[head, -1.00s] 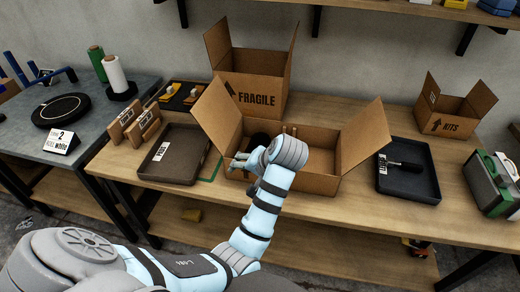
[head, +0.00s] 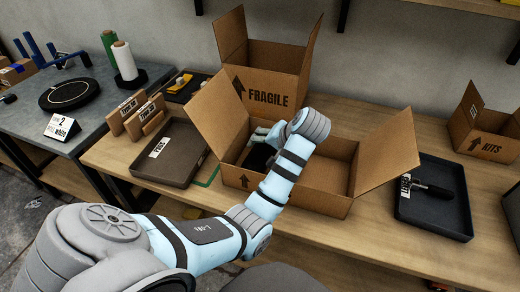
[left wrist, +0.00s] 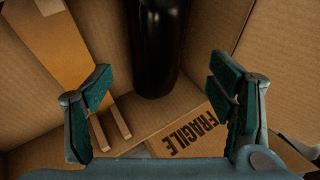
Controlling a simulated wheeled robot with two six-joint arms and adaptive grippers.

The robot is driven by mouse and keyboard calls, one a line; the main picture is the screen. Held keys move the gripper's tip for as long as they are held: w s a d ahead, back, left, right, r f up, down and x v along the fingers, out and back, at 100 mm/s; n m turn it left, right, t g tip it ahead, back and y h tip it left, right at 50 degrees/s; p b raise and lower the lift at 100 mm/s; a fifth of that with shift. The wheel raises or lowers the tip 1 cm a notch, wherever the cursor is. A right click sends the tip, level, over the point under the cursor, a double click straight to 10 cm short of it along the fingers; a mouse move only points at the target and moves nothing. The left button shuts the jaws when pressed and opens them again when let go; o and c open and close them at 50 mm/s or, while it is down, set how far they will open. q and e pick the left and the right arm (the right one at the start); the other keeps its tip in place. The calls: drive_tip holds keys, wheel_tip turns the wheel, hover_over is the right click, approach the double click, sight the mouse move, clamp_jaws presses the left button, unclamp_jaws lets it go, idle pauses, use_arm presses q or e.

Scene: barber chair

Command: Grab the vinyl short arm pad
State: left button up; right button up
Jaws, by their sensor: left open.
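A dark, glossy, rounded black piece, likely the vinyl short arm pad (left wrist: 155,45), stands inside an open cardboard box. In the head view, a black part (head: 258,158) shows inside the box (head: 285,195), partly hidden by my left arm. My left gripper (head: 262,137) is over the box's left part, its fingers mostly hidden by the wrist. In the left wrist view, its green-padded fingers (left wrist: 160,90) are spread wide, with the black piece beyond and between them, apart from both. My right gripper is not in view.
Wooden prongs (left wrist: 112,122) lie left of the black piece in the wrist view. Raised box flaps (head: 388,158) flank the arm. A FRAGILE box (head: 270,97) stands behind. Dark trays (head: 182,165) (head: 440,205) lie either side. A KITS box (head: 488,128) is far right.

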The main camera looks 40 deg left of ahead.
sight(264, 155)
use_arm(q)
drive_tip(key=x, duration=0.2)
drive_tip(key=b+x, duration=0.1)
drive_tip(key=d+b+x, duration=0.1)
drive_tip(key=x, duration=0.1)
drive_tip(key=shift+w+a+f, duration=0.2)
drive_tip(key=shift+f, duration=0.35)
drive_tip(key=shift+a+f+b, duration=0.25)
drive_tip(key=shift+b, duration=0.05)
drive_tip(key=shift+w+r, duration=0.1)
drive_tip(key=c, duration=1.5)
drive_tip(key=shift+r, duration=0.15)
drive_tip(key=shift+c, duration=0.2)
